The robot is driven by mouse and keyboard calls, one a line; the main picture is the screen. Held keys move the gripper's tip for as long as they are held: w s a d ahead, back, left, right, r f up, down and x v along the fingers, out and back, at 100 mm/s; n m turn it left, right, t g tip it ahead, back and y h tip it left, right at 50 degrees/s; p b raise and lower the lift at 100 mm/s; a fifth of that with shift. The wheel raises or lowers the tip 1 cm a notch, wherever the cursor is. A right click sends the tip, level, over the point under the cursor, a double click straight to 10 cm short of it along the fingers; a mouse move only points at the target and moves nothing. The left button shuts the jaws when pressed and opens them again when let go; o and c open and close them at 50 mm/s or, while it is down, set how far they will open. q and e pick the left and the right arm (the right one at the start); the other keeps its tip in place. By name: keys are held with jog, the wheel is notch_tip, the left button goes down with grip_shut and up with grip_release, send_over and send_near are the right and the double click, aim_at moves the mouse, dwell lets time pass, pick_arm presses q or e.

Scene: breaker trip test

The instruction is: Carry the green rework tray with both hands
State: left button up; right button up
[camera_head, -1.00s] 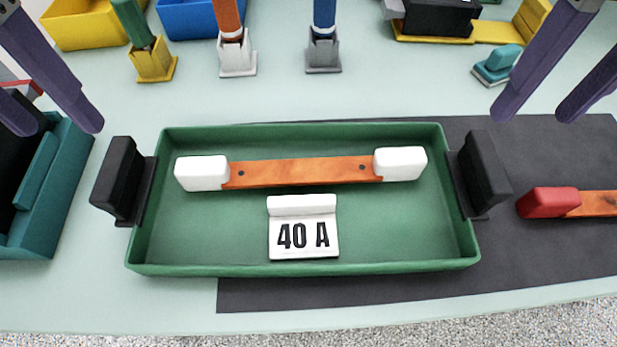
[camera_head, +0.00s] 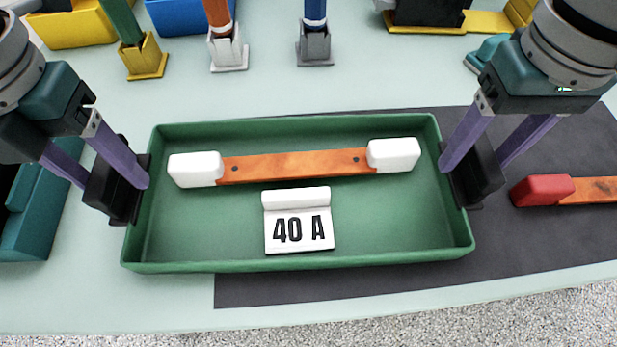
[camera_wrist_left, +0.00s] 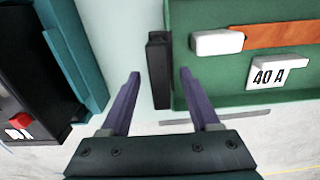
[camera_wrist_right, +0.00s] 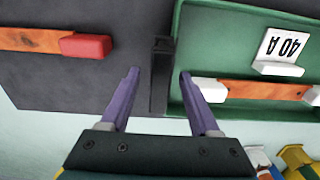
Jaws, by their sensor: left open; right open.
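The green rework tray (camera_head: 200,262) sits on the table, partly over a dark mat. It holds an orange bar (camera_head: 290,166) with white ends and a white card reading 40 A (camera_head: 298,222). Black handles stand at its left end (camera_head: 106,190) and right end (camera_head: 482,172). My left gripper (camera_head: 112,180) is open, its purple fingers on either side of the left handle, which shows between them in the left wrist view (camera_wrist_left: 159,70). My right gripper (camera_head: 472,160) is open, its fingers on either side of the right handle, also seen in the right wrist view (camera_wrist_right: 161,75).
A dark mat (camera_head: 330,290) lies under the tray's right part. A red-ended orange bar (camera_head: 543,190) lies on it at right. A teal box (camera_head: 40,215) stands close left of the tray. Yellow, white and grey holders (camera_head: 315,48) stand behind.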

pick_arm(q)
grip_shut()
pick_arm(e)
grip_shut()
jog(key=shift+r, duration=0.1)
dwell(0.9)
